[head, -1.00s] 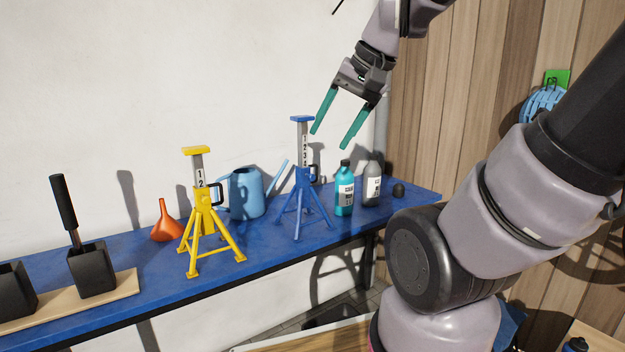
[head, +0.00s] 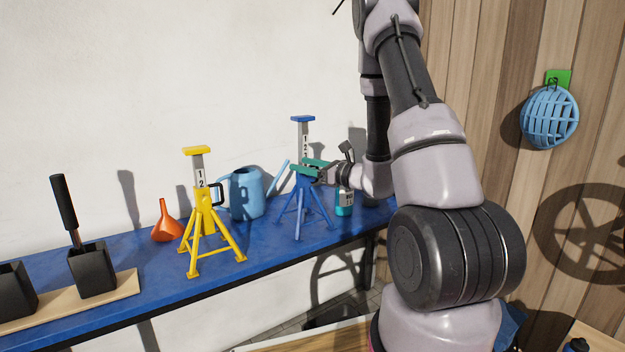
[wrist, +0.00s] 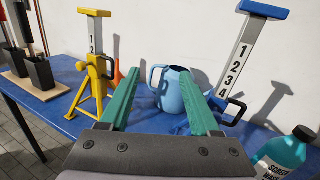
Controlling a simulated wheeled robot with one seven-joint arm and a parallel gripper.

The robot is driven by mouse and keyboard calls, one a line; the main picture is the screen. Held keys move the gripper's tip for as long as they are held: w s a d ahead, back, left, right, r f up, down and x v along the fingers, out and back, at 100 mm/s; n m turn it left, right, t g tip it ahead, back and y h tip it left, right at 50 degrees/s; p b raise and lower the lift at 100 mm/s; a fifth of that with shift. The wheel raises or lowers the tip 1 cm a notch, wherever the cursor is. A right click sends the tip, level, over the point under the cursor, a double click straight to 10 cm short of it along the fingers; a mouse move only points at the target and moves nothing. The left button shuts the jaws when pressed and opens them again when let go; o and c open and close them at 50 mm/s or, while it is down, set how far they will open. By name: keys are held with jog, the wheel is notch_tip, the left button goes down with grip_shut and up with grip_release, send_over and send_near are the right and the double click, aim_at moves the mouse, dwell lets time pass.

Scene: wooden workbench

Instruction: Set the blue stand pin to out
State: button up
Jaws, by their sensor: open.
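The blue stand (head: 303,208) stands upright on the blue bench, with a flat top plate and a numbered grey column. In the wrist view the blue stand's top plate (wrist: 264,9) and column are at the right. Its black pin handle (wrist: 235,112) shows just right of my right finger; I cannot tell whether the pin is in or out. In the head view my gripper covers the pin area. My gripper (head: 309,168) is open and empty, its teal fingers level in front of the column. In the wrist view my gripper (wrist: 160,80) has its fingers spread, pointing toward the wall.
A yellow stand (head: 208,225) with its own black handle is left of the blue one. A blue watering can (head: 246,195) stands between them, near an orange funnel (head: 166,226). A teal bottle (wrist: 283,153) is close at the right. Black holders (head: 92,272) are far left.

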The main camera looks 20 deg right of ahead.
aim_at(314, 178)
jog(key=w+d+f+m+t+h, duration=0.3)
jog(key=d+f+m+h, duration=0.2)
jog(key=d+f+h, duration=0.3)
jog(key=shift+y, duration=0.7)
jog(key=x, duration=0.6)
jog(key=d+x, duration=0.1)
jog(key=x, duration=0.2)
jog(key=shift+w+f, duration=0.35)
jog(key=shift+w, duration=0.1)
grip_shut()
